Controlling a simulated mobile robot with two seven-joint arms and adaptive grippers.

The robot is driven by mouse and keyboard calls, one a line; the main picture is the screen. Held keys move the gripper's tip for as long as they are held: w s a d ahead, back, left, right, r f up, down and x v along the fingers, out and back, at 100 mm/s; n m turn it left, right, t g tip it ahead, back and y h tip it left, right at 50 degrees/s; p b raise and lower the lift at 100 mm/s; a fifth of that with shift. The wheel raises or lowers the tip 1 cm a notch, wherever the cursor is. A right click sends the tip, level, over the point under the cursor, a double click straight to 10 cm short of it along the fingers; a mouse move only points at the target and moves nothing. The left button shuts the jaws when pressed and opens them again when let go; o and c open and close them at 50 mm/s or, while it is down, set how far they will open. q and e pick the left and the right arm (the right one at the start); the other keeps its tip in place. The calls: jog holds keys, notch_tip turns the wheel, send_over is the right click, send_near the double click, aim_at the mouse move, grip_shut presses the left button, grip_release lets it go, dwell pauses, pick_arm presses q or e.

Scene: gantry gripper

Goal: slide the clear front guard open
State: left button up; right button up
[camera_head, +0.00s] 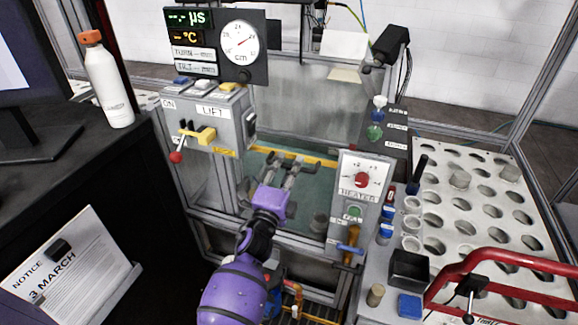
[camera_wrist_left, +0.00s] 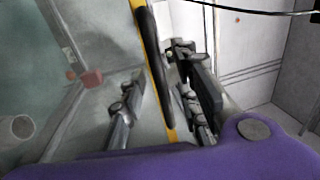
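The clear front guard has a yellow edge strip (camera_head: 322,161), which runs across the opening between the LIFT box and the HEATER box. The strip also shows in the left wrist view (camera_wrist_left: 139,8), with a dark bar handle (camera_wrist_left: 153,60) along it. My left gripper (camera_head: 277,168) is at the strip, near its middle. In the left wrist view its two fingers are apart, one on each side of the handle, with a visible gap on the left side. I cannot tell whether the right finger touches the handle. My right gripper is not in view.
The LIFT box (camera_head: 213,112) with a red-knobbed lever stands left of the opening. The HEATER box (camera_head: 361,185) stands right of it. A perforated rack (camera_head: 480,200) and a red tubular rail (camera_head: 500,258) are at the right. A white bottle (camera_head: 107,85) stands on the dark left surface.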

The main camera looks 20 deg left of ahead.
pick_arm(q)
jog(key=shift+w+r, duration=0.1)
jog(key=shift+w, duration=0.2)
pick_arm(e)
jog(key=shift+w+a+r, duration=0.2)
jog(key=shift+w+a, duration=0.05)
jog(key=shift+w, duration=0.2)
pick_arm(q)
jog(key=c, duration=0.7)
grip_shut()
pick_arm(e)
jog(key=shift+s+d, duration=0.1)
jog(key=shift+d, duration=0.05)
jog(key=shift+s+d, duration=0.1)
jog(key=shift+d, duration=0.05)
